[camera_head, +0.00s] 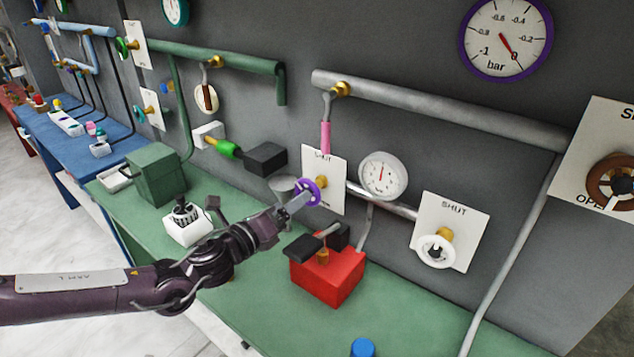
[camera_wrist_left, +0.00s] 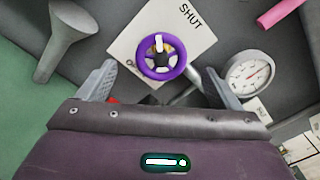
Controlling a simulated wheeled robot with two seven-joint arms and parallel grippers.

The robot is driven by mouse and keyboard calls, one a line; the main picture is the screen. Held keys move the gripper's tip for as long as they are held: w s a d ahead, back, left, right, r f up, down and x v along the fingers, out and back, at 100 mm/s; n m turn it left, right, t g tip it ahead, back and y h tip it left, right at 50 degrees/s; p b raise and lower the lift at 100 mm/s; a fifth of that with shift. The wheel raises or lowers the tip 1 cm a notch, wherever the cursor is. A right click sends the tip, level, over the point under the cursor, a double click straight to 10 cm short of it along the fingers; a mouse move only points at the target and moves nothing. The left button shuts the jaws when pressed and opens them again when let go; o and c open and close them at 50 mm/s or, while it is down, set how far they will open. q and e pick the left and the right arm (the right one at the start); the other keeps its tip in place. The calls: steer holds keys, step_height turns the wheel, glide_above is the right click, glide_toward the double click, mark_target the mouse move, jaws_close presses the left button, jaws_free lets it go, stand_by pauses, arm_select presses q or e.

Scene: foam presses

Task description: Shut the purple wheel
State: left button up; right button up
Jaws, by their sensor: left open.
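The purple wheel (camera_head: 307,192) is a small handwheel on a brass stem in front of a white plate (camera_head: 328,169) marked SHUT. In the left wrist view the purple wheel (camera_wrist_left: 161,57) shows face-on, with a white mark at the top of its hub. My left gripper (camera_head: 297,200) reaches the wheel from the left in the head view. In the left wrist view its two fingers (camera_wrist_left: 165,85) are spread apart, with the wheel ahead between them. I cannot tell whether a finger touches the rim. My right gripper is in neither view.
A red box (camera_head: 328,277) with black pads stands on the green bench (camera_head: 410,310) below the wheel. A grey funnel (camera_wrist_left: 62,37) is left of the wheel. A round gauge (camera_head: 383,176) and a white wheel (camera_head: 436,250) are to its right.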

mark_target(306, 205)
arm_select(q)
steer(key=p+x, duration=0.2)
steer(key=x, duration=0.4)
steer(key=shift+w+d+r, duration=0.15)
steer(key=shift+d, duration=0.05)
steer(key=shift+w+d, duration=0.2)
steer(key=shift+w, duration=0.15)
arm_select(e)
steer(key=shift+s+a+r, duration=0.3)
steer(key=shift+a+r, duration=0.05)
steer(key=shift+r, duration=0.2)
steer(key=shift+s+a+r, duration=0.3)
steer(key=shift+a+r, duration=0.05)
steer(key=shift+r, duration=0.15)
